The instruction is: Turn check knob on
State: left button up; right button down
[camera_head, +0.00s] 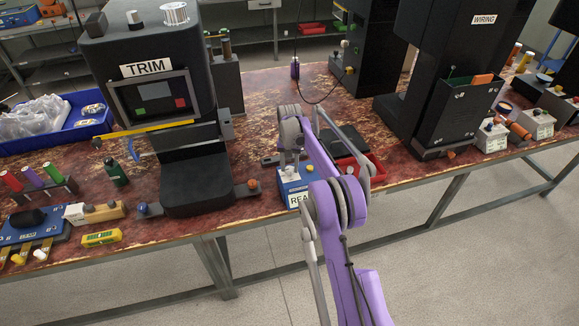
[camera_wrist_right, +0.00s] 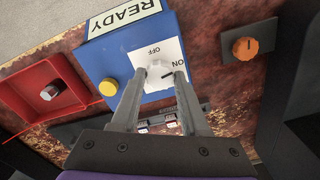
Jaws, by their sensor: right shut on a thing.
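A blue box (camera_wrist_right: 112,65) with a READY label carries a white knob (camera_wrist_right: 158,73) on a white plate (camera_wrist_right: 174,52) marked OFF and ON. In the right wrist view, the two fingers of my right gripper (camera_wrist_right: 158,78) are at either side of the knob and shut on it. A dark mark on the knob seems to point towards ON. In the head view, the blue box (camera_head: 284,188) stands at the table's front edge, with my right gripper (camera_head: 290,172) over it. My arm hides part of the box. My left gripper is out of view.
A yellow button (camera_wrist_right: 108,87) is on the same box. A red tray (camera_wrist_right: 40,97) and an orange knob (camera_wrist_right: 245,48) flank it in the wrist view. The black TRIM machine (camera_head: 150,95) and WIRING machine (camera_head: 440,70) stand to either side.

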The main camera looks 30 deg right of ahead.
aim_at(290, 169)
jog(key=shift+m, duration=1)
jog(key=shift+c, duration=2.1)
grip_release()
jog(key=shift+r, duration=0.1)
notch_tip(290, 169, up, 11)
jog(key=shift+p, duration=0.3)
